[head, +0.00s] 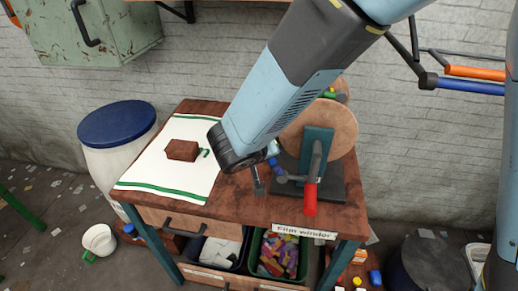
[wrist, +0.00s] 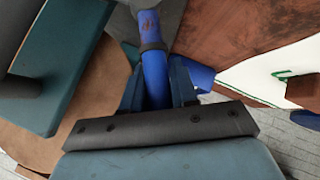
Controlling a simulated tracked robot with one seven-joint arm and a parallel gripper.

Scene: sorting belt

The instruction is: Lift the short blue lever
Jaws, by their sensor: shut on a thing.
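The short blue lever (wrist: 152,68) runs up the middle of the wrist view, with a dark collar around it. My gripper (wrist: 157,86) is shut on it, one dark blue finger on each side. In the head view only a small blue part (head: 273,162) shows beside my gripper's dark wrist, at the left of the film winder; my fingertips are mostly hidden there. A second blue piece (wrist: 199,76) shows just right of the right finger; I cannot tell whether it belongs to the lever.
The film winder has round brown discs (head: 336,130), a teal upright (head: 318,145) and a red handle (head: 310,196). A brown block (head: 182,150) lies on a white cloth (head: 150,176) at left. Bins (head: 258,268) stand below the table (head: 245,208). Long orange and blue handles (head: 470,86) project at upper right.

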